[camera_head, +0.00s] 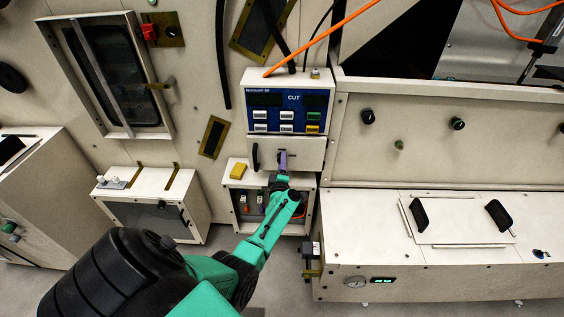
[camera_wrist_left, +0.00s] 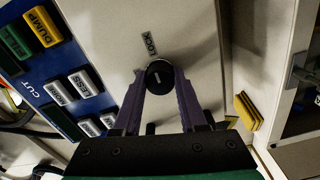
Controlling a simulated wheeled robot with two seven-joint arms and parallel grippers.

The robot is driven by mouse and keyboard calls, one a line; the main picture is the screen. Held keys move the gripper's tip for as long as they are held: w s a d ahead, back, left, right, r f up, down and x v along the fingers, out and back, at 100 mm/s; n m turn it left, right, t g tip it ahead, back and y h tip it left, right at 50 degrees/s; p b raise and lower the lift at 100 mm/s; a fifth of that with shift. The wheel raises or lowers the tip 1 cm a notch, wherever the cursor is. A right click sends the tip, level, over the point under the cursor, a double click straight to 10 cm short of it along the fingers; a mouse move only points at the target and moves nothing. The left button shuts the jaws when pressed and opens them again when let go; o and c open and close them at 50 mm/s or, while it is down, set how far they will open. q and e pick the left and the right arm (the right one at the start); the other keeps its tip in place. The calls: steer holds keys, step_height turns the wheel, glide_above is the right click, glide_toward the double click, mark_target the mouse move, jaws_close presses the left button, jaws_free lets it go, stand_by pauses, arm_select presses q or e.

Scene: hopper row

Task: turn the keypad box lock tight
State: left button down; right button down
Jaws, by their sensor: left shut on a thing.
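The keypad box (camera_head: 289,99) has a blue panel marked CUT with white, green and yellow buttons. A pale door (camera_head: 308,153) with a black handle (camera_head: 255,157) is just below the panel. In the left wrist view the lock (camera_wrist_left: 160,73) is a round black knob on that pale face, beside a LOCK label (camera_wrist_left: 149,43). A short pale mark shows on the knob's face. My left gripper (camera_head: 283,156) has its purple fingers on both sides of the knob, shut on it. In the head view the gripper hides the knob. My right gripper is out of view.
An open compartment (camera_head: 238,205) with small coloured parts lies below the door, partly behind my left arm. A yellow block (camera_head: 238,171) sits on its top left. An orange cable (camera_head: 320,36) hangs above the box. A long pale cabinet (camera_head: 440,275) stands at right.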

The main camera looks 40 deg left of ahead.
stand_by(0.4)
arm_select(q)
steer(key=shift+c, duration=2.3)
jaws_free()
steer(key=p+v, duration=0.6)
steer(key=v, duration=0.8)
steer(key=shift+s+d, duration=0.2)
steer(key=shift+s, duration=0.05)
steer(key=shift+f, duration=0.1)
